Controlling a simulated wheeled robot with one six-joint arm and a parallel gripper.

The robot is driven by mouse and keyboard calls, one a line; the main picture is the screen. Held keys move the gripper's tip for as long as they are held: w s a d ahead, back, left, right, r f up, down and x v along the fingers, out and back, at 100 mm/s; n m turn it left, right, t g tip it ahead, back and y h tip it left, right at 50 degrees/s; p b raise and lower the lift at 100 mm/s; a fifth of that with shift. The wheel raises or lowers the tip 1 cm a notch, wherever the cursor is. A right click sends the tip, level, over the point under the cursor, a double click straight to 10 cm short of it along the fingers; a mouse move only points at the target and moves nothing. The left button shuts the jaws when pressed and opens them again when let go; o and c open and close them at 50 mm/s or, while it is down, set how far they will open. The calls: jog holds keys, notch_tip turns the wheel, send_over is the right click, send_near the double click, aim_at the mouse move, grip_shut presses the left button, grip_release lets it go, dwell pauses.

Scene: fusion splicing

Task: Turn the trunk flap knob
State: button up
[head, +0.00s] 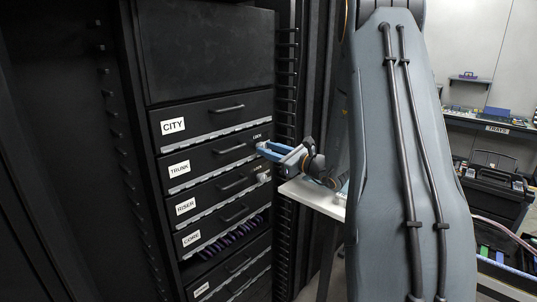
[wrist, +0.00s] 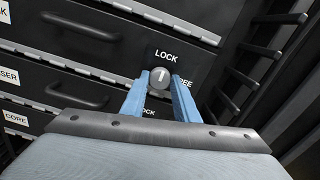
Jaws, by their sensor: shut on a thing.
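The trunk flap (head: 210,163) is a black panel with a white "TRUNK" label and a bar handle, shut in the rack in the head view. Its knob (wrist: 159,78) is a small round grey knob at the flap's right end. Its white mark points up towards the word "LOCK"; "FREE", partly hidden, is to its right. My gripper (head: 261,147) reaches the knob from the right. In the wrist view, the two blue fingers of my gripper (wrist: 160,82) are shut on the knob, one on each side. The knob is hidden by my gripper in the head view.
The city flap (head: 205,118) is above, and the riser flap (head: 220,190) and core flap (head: 218,223) are below. The riser flap's own knob (head: 263,176) sits just under my gripper. A white shelf (head: 318,197) is at the rack's right. Benches stand at the far right.

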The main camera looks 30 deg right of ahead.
jog(key=o, duration=1.1)
jog(key=shift+c, duration=0.2)
jog(key=shift+s, duration=0.1)
jog(key=b+v, duration=0.2)
jog(key=v, duration=0.5)
jog(key=shift+s+d, duration=0.15)
jog(key=shift+s, duration=0.15)
jog(key=shift+r, duration=0.1)
